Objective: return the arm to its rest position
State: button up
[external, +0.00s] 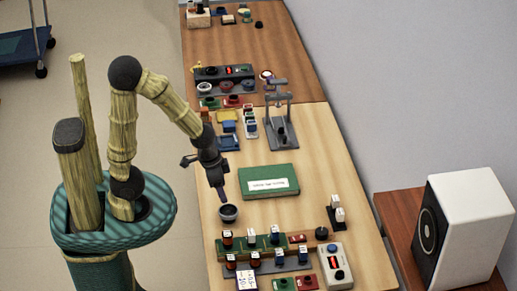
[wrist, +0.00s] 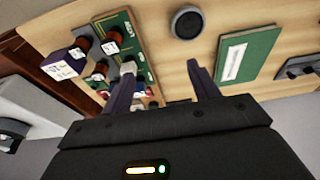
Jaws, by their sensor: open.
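My arm, with wood-textured links and dark joints, rises from my teal base and bends over the near edge of the light wooden bench (external: 309,142). My gripper (external: 221,192) hangs from it, pointing down, just above a small dark round cup (external: 228,212). In the wrist view my gripper's two purple fingers (wrist: 160,68) stand apart with nothing between them. The cup (wrist: 187,22) shows there beyond the fingers, apart from them. Whether a fingertip touches the cup in the external view is hard to tell.
A green box or book (external: 269,181) with a white label lies right of the gripper. Below are boards with red and blue parts (external: 252,243) and a grey control box (external: 336,264). A grey stand (external: 282,120) is farther back. A white speaker (external: 465,230) stands at right.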

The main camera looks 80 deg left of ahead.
jog(key=w+p+v, duration=0.1)
jog(key=p+v, duration=0.4)
jog(key=v, duration=0.2)
jog(key=shift+r+p, duration=0.25)
jog(key=shift+p, duration=0.1)
jog(key=shift+w, duration=0.1)
